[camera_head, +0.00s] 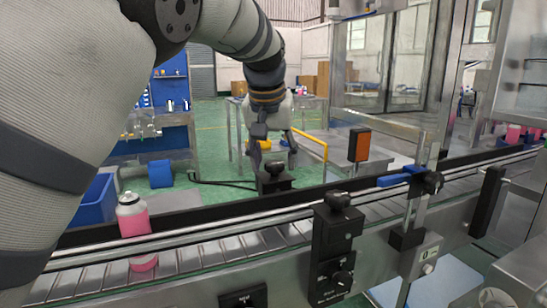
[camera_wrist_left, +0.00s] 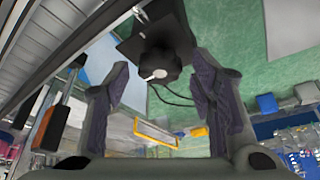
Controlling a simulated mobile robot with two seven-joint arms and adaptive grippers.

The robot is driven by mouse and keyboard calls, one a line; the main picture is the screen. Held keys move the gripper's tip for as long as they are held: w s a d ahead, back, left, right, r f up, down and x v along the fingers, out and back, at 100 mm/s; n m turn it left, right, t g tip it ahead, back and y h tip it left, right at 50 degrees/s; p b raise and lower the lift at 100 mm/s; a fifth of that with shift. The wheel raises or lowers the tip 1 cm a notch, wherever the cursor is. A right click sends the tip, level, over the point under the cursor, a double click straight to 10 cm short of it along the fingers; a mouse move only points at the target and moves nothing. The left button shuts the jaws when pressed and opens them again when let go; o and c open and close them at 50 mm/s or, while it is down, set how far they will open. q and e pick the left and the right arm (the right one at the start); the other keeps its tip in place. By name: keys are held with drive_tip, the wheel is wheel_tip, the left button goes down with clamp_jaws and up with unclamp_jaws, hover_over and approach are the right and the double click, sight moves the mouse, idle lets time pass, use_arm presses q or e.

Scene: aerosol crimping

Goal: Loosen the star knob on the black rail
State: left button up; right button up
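A black star knob (camera_head: 275,168) sits on a black block at the far black rail (camera_head: 205,213) of the conveyor. My left gripper (camera_head: 274,151) points down just above it. In the left wrist view, the dark knob (camera_wrist_left: 158,64) with a pale centre lies between the two fingertips of the left gripper (camera_wrist_left: 161,75). The fingers are spread, with gaps showing on both sides of the knob. Another black knob (camera_head: 338,200) tops a black block on the near side of the conveyor. My right gripper is not in view.
A pink-and-white bottle (camera_head: 133,217) stands on the slatted conveyor (camera_head: 205,255) at left. A steel post with a blue clamp (camera_head: 395,180) and an orange-faced black box (camera_head: 359,145) are at right. A blue bin (camera_head: 95,200) stands behind the conveyor.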

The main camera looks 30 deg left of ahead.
use_arm(q)
drive_tip(key=v, duration=1.2)
